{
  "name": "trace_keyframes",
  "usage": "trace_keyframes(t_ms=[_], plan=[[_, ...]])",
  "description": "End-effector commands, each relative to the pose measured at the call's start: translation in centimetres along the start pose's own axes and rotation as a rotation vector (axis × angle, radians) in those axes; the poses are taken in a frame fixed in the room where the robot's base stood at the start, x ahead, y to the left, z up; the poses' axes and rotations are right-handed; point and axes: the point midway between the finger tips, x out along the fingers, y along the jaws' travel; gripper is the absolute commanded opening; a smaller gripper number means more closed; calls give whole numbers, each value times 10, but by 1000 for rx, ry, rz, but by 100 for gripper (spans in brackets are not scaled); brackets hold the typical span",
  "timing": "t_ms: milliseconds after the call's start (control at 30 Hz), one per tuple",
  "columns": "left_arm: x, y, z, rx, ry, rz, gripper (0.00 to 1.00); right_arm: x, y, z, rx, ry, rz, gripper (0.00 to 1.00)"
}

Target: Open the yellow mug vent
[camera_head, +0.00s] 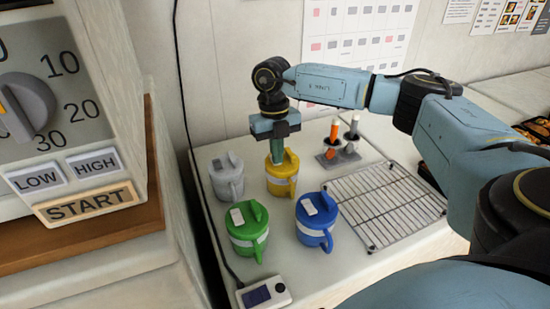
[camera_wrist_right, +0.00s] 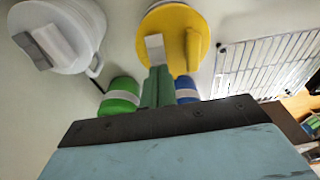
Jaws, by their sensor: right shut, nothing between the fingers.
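The yellow mug (camera_head: 281,183) stands upright on the white table, with grey, green and blue mugs around it. In the right wrist view the yellow mug (camera_wrist_right: 176,22) shows its round lid, a white tab (camera_wrist_right: 155,46) and a raised yellow bar (camera_wrist_right: 193,48). My right gripper (camera_head: 277,157) is over the yellow mug's lid, pointing down, its green fingers shut with nothing between them. In the right wrist view the fingertips (camera_wrist_right: 158,72) are by the white tab; I cannot tell if they touch it. My left gripper is not in view.
The grey mug (camera_head: 229,190), green mug (camera_head: 246,245) and blue mug (camera_head: 318,237) stand close by. A wire rack (camera_head: 385,210) lies to the right, and a small holder (camera_head: 336,160) with upright tools stands behind. A black cable runs along the table's left side.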

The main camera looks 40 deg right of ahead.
Motion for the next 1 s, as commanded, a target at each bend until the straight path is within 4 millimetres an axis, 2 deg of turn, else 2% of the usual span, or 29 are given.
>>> trace_keyframes(t_ms=[467,1000], plan=[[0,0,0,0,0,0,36,1,0,0,0,0,-1,0],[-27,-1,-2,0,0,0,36,-29,0,-5,0,1,-1,0]])
